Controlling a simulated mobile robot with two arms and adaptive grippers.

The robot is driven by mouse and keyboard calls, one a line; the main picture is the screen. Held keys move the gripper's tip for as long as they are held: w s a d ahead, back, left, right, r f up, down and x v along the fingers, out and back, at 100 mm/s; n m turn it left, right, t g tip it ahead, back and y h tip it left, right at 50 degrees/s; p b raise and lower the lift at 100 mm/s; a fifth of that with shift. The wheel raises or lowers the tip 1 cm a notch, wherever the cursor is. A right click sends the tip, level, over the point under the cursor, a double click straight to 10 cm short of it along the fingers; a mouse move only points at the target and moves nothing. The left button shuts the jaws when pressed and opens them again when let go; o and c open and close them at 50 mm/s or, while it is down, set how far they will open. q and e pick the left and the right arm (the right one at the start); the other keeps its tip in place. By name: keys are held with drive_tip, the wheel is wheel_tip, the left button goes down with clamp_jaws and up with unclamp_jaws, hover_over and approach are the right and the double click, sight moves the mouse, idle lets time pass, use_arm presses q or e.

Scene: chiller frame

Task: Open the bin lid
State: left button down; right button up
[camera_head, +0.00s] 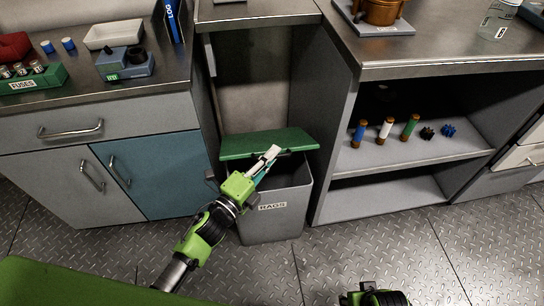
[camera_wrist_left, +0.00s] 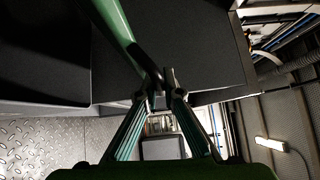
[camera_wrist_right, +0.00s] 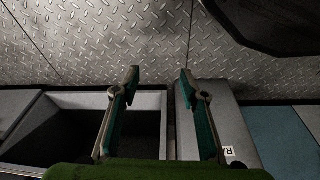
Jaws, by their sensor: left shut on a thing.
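The grey bin (camera_head: 275,226), labelled RAGS, stands on the floor in the gap between the cabinets. Its green lid (camera_head: 240,146) is raised off the front rim and tilted up, and part of the dark opening shows below it. My left gripper (camera_head: 272,154) is shut on the lid's edge. In the left wrist view the lid (camera_wrist_left: 118,28) runs as a green strip to the closed fingertips (camera_wrist_left: 161,80). My right gripper (camera_wrist_right: 160,75) is open and empty over the floor; only part of its arm shows at the head view's bottom edge. The bin (camera_wrist_right: 205,110) also shows in the right wrist view.
A teal cabinet door (camera_head: 150,175) is left of the bin. Open shelves (camera_head: 390,185) with several small coloured parts stand to its right. A worktop (camera_head: 260,10) overhangs behind the bin. The metal floor (camera_head: 350,245) in front is clear.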

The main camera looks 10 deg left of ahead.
use_arm(q)
drive_tip(key=shift+w+a+r, duration=0.1)
drive_tip(key=shift+w+r, duration=0.15)
drive_tip(key=shift+r, duration=0.2)
use_arm(e)
drive_tip(key=shift+s+f, duration=0.2)
drive_tip(key=shift+f, duration=0.45)
drive_tip(key=shift+s+f, duration=0.15)
drive_tip(key=shift+f, duration=0.5)
use_arm(q)
drive_tip(key=c, duration=2.2)
unclamp_jaws()
drive_tip(key=shift+o, duration=0.2)
drive_tip(key=shift+s+a+f, duration=0.1)
drive_tip(key=shift+s, duration=0.1)
drive_tip(key=v, duration=1.1)
drive_tip(key=shift+s, duration=0.35)
drive_tip(key=shift+a, duration=0.1)
